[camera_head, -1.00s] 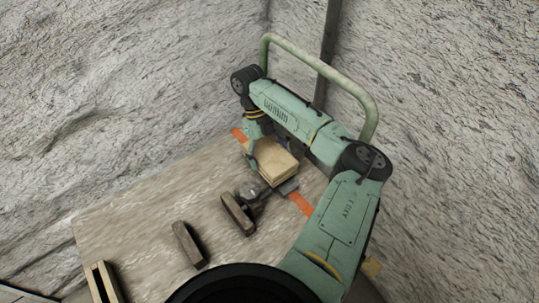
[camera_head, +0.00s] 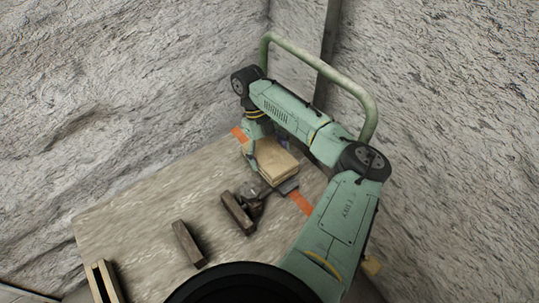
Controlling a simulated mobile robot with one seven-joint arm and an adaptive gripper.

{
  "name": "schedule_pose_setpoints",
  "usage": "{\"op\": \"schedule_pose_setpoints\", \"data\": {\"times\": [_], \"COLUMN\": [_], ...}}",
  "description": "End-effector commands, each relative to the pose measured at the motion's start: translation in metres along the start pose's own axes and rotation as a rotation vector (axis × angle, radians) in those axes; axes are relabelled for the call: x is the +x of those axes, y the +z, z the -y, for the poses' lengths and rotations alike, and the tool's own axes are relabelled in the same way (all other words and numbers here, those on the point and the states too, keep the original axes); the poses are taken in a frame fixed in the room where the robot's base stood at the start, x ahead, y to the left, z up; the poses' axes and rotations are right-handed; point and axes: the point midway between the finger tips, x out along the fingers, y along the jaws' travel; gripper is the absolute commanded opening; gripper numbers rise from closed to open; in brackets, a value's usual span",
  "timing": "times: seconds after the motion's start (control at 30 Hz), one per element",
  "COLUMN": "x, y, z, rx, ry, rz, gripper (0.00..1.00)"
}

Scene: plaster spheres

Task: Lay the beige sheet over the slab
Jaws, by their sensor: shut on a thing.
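A beige sheet (camera_head: 276,157) shows as the pale, squarish top of a layered beige stack at the back right of the table. Thin lines along its front edge (camera_head: 284,177) suggest more than one layer; I cannot tell sheet from slab there with certainty. My gripper (camera_head: 254,156) points down at the left edge of the beige sheet and is shut on it. Its fingertips are small and partly hidden, so the exact grip is unclear. My forearm passes above and behind the stack and hides part of its far side.
An orange strip (camera_head: 300,202) runs under the stack. A dark grey plate (camera_head: 288,187) and a small grey piece (camera_head: 252,191) lie in front. Brown blocks (camera_head: 238,213) (camera_head: 188,244) and a wooden open box (camera_head: 103,283) stand toward the lower left. Rough walls rise behind.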

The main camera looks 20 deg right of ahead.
Motion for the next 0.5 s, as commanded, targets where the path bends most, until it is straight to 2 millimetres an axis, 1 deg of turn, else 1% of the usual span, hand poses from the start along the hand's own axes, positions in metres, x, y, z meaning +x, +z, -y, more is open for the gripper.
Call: {"op": "schedule_pose_setpoints", "data": {"times": [0.5], "x": [0.0104], "y": [0.0044], "z": [0.0001], "rx": [0.000], "ry": [0.000], "rz": [0.000], "gripper": [0.46]}}
